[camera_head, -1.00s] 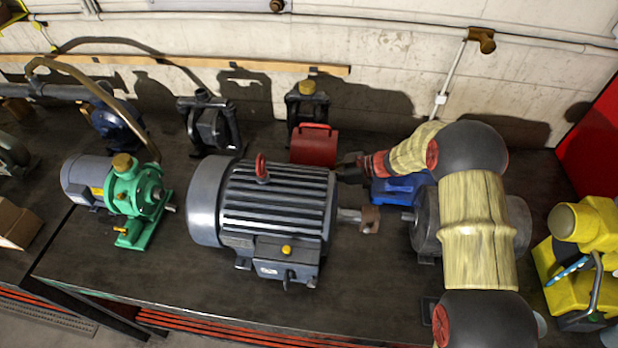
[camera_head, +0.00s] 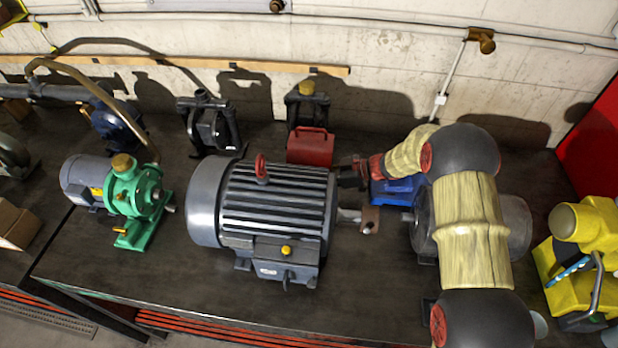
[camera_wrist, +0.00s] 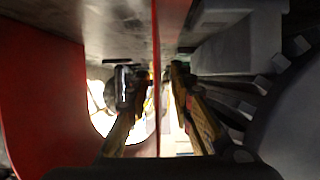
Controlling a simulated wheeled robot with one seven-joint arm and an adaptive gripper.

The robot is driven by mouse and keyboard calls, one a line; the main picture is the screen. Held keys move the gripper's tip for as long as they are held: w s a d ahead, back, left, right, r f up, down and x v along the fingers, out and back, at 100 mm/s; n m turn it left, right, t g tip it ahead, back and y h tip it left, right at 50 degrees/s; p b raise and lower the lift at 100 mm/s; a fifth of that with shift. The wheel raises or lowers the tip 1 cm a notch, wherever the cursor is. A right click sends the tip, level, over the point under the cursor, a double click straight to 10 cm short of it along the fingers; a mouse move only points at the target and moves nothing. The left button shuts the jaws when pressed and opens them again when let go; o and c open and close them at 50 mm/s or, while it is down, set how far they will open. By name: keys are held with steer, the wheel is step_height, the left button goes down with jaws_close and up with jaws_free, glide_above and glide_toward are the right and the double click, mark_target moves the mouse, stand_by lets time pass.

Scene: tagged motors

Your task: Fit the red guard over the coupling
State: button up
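The red guard (camera_head: 311,147) is upright behind the large grey motor (camera_head: 268,212), with a small handle on top. The coupling (camera_head: 370,220) is a brownish block on the motor's shaft, right of the motor and facing a gap before the grey unit. My gripper (camera_head: 341,174) is at the guard's right end, behind and above the coupling. In the wrist view, my gripper's fingers (camera_wrist: 163,78) close in on both sides of one thin red wall of the guard (camera_wrist: 40,90); its other wall fills the left. The exact fingertip contact is blurred.
The grey driven unit (camera_head: 515,228) stands right of the coupling, partly behind my arm. A blue object (camera_head: 398,190) lies beneath my wrist. Dark pumps (camera_head: 212,125) stand behind, a green pump (camera_head: 133,190) left, a yellow machine (camera_head: 575,255) right. The bench front is clear.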

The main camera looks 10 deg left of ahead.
steer(key=shift+d+r, duration=0.1)
steer(key=shift+r, duration=0.05)
steer(key=p+v, duration=0.2)
steer(key=v, duration=0.9)
steer(key=shift+d, duration=0.4)
steer(key=shift+r, duration=0.2)
